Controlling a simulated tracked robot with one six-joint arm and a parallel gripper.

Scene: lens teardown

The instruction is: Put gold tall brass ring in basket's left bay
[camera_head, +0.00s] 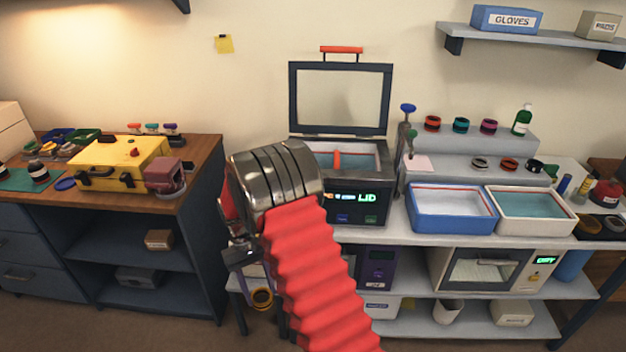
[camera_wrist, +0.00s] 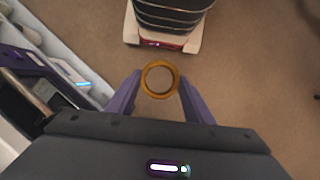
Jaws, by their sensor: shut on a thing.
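My gripper (camera_wrist: 160,82) is shut on the gold brass ring (camera_wrist: 160,95), which sits between the two purple fingers in the wrist view. Open floor lies below it. In the head view the gold ring (camera_head: 262,306) shows low beside my red arm sleeve, in front of the bench. An open-lidded machine (camera_head: 357,215) with a lit "LID" display stands on the bench behind my arm. A red upright bar (camera_head: 337,159) divides its inside, which looks like a basket with two bays. My arm hides part of the machine's left side.
A blue tray (camera_head: 452,231) and a white tray (camera_head: 535,231) stand right of the machine. Stepped shelves behind hold several rings and a green bottle (camera_head: 522,121). A wooden bench at left carries a yellow case (camera_head: 124,160). The lower shelf holds a microwave-like box (camera_head: 483,270).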

